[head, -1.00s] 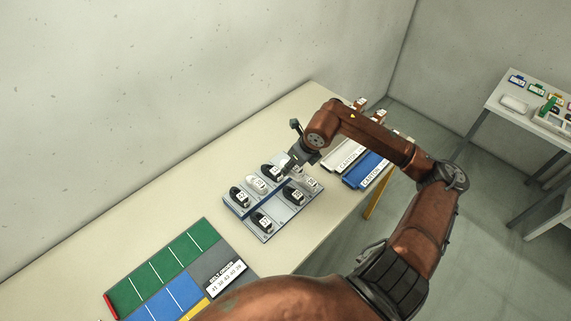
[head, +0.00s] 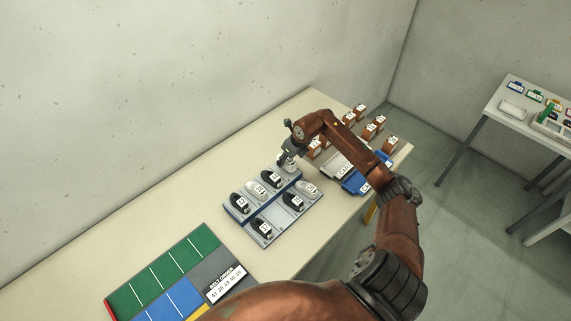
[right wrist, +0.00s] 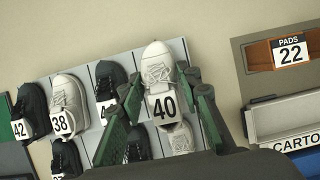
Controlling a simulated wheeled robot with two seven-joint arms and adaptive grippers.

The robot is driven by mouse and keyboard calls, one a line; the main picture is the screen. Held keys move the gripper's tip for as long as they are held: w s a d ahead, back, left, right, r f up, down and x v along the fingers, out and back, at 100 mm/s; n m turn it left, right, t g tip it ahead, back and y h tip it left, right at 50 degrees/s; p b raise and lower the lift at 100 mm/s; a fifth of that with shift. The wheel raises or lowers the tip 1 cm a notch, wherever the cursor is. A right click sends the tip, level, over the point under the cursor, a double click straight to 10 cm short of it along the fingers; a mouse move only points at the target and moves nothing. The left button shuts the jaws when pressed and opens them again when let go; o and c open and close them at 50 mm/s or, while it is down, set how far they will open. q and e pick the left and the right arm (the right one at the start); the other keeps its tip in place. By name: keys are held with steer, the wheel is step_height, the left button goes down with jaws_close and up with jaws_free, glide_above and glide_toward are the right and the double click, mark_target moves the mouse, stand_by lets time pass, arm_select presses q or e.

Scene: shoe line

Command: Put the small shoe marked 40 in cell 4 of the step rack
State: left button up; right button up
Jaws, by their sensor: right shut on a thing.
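The white shoe marked 40 (right wrist: 158,72) is between the green-padded fingers of my right gripper (right wrist: 165,100), which is shut on it; its label faces the wrist camera. In the head view my right gripper (head: 288,160) is at the far right end of the step rack's upper row. The step rack (head: 247,223) holds two rows of dark and white shoes. In the upper row, left of the held shoe, are a dark shoe, a white shoe marked 38 (right wrist: 68,98) and another dark shoe (right wrist: 109,80). I cannot tell whether the held shoe touches the rack. My left gripper is out of view.
The lower row holds two dark shoes and a white shoe (head: 308,189), with a gap between the dark ones. A green and blue mat (head: 170,262) lies left.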

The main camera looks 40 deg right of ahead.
mark_target(285, 164)
step_height(285, 164, down, 3)
steer(key=shift+w+f, duration=0.1)
steer(key=shift+w, duration=0.05)
steer(key=shift+d+f, duration=0.1)
steer(key=shift+f, duration=0.1)
steer(key=o, duration=1.2)
steer(key=shift+c, duration=0.2)
steer(key=shift+r, duration=0.3)
steer(key=v, duration=1.1)
steer(key=shift+r, duration=0.3)
